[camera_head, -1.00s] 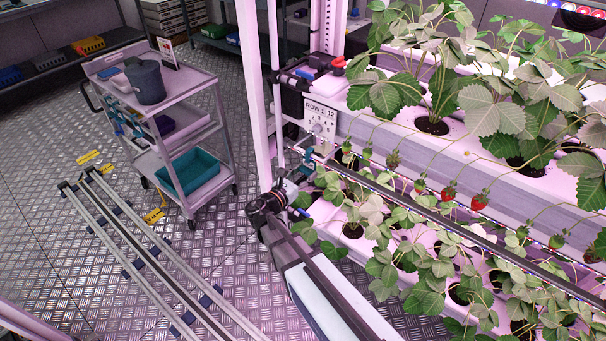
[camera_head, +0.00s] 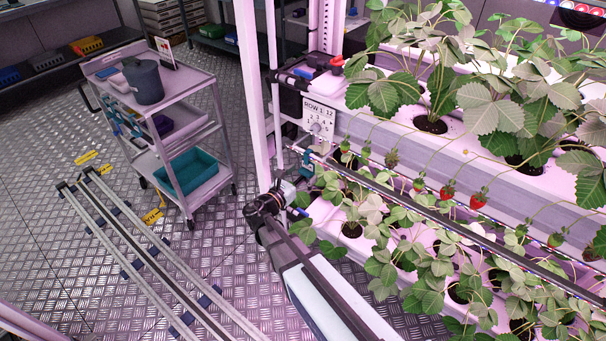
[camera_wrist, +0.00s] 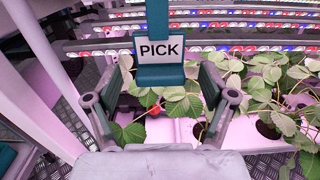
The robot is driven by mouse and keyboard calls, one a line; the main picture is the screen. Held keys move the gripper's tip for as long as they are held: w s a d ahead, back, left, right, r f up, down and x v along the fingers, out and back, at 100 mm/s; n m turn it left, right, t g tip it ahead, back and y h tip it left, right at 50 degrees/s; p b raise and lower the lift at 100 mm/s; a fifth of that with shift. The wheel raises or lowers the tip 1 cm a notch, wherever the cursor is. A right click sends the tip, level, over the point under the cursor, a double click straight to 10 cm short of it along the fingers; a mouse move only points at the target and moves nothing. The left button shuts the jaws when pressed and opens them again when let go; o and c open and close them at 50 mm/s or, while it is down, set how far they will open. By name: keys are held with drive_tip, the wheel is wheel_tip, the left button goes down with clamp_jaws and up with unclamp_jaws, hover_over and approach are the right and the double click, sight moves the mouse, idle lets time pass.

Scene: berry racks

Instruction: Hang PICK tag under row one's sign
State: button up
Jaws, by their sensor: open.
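The white PICK tag (camera_wrist: 145,50) with black letters is upright and face-on in the wrist view, in a teal holder with a teal strap rising above it. My gripper (camera_wrist: 158,85) is open, with one finger on each side of the holder's lower part and visible gaps beside it. What the strap's top hangs on is out of the wrist view. In the head view, row one's sign (camera_head: 319,118) is on the end of the rack. My gripper (camera_head: 304,172) is just below it, beside small teal parts; tag and fingers are hard to separate there.
Strawberry plants (camera_head: 430,125) fill the rack's troughs on the right, with red berries (camera_head: 479,199) hanging along the rail. A white post (camera_head: 254,100) stands left of the sign. A cart (camera_head: 187,130) stands farther left. Floor rails (camera_head: 150,255) run across the open floor.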

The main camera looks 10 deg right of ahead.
drive_tip(key=v, duration=1.1)
drive_tip(key=shift+s, duration=0.25)
drive_tip(key=s+d+f+m+g+y, duration=0.3)
drive_tip(key=s+f+m+g, duration=0.2)
drive_tip(key=s+f+m, duration=0.45)
drive_tip(key=s+d+f+m+g+y, duration=0.4)
drive_tip(key=s+f, duration=0.3)
drive_tip(key=f, duration=0.5)
drive_tip(key=s+d+f+m+g+y+p, duration=0.1)
drive_tip(key=s+f+m+g+y, duration=0.1)
drive_tip(key=s, duration=0.7)
drive_tip(key=s+d+f+m+g+y+p, duration=0.1)
drive_tip(key=s+f+m+g, duration=0.3)
drive_tip(key=s, duration=0.5)
drive_tip(key=s+d+f+m+g+y+p, duration=0.1)
drive_tip(key=s+f+m+g+y, duration=0.2)
drive_tip(key=s+m, duration=0.3)
drive_tip(key=s+f, duration=0.1)
drive_tip(key=s, duration=0.2)
drive_tip(key=shift+d+m+g+y, duration=0.3)
drive_tip(key=shift+d+m, duration=0.05)
drive_tip(key=shift+d, duration=0.05)
